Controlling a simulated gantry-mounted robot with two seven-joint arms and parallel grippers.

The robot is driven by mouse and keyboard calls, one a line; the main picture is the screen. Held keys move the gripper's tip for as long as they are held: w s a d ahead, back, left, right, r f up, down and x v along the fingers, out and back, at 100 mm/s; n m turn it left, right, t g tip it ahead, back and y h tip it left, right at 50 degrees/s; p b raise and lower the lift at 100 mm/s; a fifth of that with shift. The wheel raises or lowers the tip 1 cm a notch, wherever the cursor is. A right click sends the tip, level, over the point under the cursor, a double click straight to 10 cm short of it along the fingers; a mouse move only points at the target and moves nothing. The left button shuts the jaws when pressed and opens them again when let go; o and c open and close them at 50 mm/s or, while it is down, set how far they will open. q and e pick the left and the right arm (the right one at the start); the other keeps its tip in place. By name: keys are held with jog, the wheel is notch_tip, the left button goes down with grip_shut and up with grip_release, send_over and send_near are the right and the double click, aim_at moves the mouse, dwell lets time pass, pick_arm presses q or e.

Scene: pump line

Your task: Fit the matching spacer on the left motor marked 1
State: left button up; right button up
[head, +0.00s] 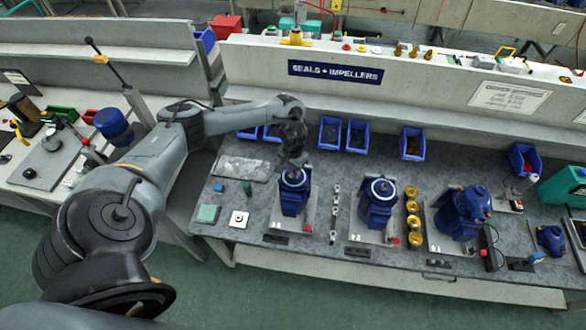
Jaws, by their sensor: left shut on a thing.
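The left motor (291,203), a blue unit with a pale ring on its upturned top, stands on a light base plate, leftmost of the blue units on the bench. Its mark is too small to read. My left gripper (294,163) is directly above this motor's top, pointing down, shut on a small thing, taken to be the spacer. The held piece is mostly hidden by the dark fingers, and I cannot tell whether it touches the motor. My right gripper is not in view.
A second blue motor (377,204) stands to the right, with brass parts (413,222) beside it. A larger blue pump (463,212) is further right. Blue bins (412,144) line the back.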

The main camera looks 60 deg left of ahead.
pick_arm(q)
jog(key=shift+f, duration=0.1)
dwell(0.4)
jog(key=o, duration=1.8)
jog(key=shift+o, duration=0.2)
jog(key=shift+r+p, duration=0.7)
jog(key=shift+p, duration=0.2)
notch_tip(320, 180, up, 8)
jog(key=p, duration=0.9)
jog(key=shift+f+p, duration=0.2)
jog(key=shift+p, duration=0.1)
